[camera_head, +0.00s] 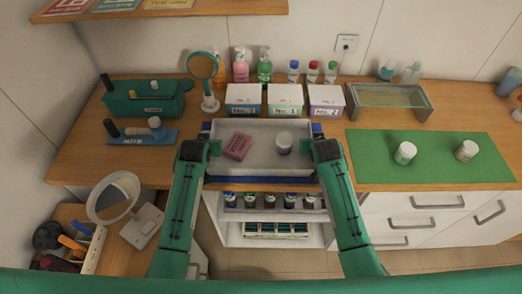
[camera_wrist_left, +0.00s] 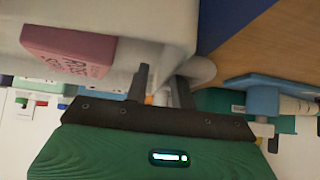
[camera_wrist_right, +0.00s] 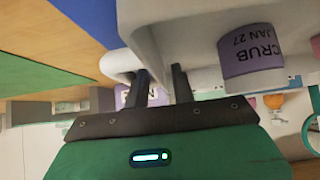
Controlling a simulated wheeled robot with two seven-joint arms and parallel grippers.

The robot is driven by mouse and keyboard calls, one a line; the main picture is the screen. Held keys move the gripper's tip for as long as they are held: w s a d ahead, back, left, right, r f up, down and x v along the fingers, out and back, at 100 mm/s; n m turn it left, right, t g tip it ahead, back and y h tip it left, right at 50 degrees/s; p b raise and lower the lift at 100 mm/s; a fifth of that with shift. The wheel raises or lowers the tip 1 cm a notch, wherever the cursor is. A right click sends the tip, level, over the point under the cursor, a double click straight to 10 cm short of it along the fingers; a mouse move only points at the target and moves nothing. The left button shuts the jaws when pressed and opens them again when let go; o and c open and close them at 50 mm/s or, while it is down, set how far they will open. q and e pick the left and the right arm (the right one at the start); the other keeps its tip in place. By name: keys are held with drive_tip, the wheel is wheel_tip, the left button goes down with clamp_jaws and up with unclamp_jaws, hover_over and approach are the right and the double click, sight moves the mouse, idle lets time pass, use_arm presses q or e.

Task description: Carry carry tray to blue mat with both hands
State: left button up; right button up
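The pale grey carry tray (camera_head: 262,136) is at the middle front of the wooden counter, over the blue mat (camera_head: 262,180). Blue shows along its front edge and at its back corners; I cannot tell whether the tray rests on the mat or hangs just above. A pink box (camera_head: 237,146) and a white and purple jar (camera_head: 284,143) stand in the tray. My left gripper (camera_head: 214,148) is shut on the tray's left handle (camera_wrist_left: 203,70), and my right gripper (camera_head: 309,147) is shut on its right handle (camera_wrist_right: 122,64). The tray looks level.
White bins (camera_head: 285,98) and bottles stand behind the tray. A green mat (camera_head: 430,158) with two jars lies to the right, with a glass-topped case (camera_head: 390,101) behind it. A green caddy (camera_head: 146,101) and round mirror (camera_head: 203,66) are back left.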

use_arm(q)
drive_tip(key=v, duration=1.2)
use_arm(e)
drive_tip(key=v, duration=1.2)
drive_tip(key=shift+f, duration=0.1)
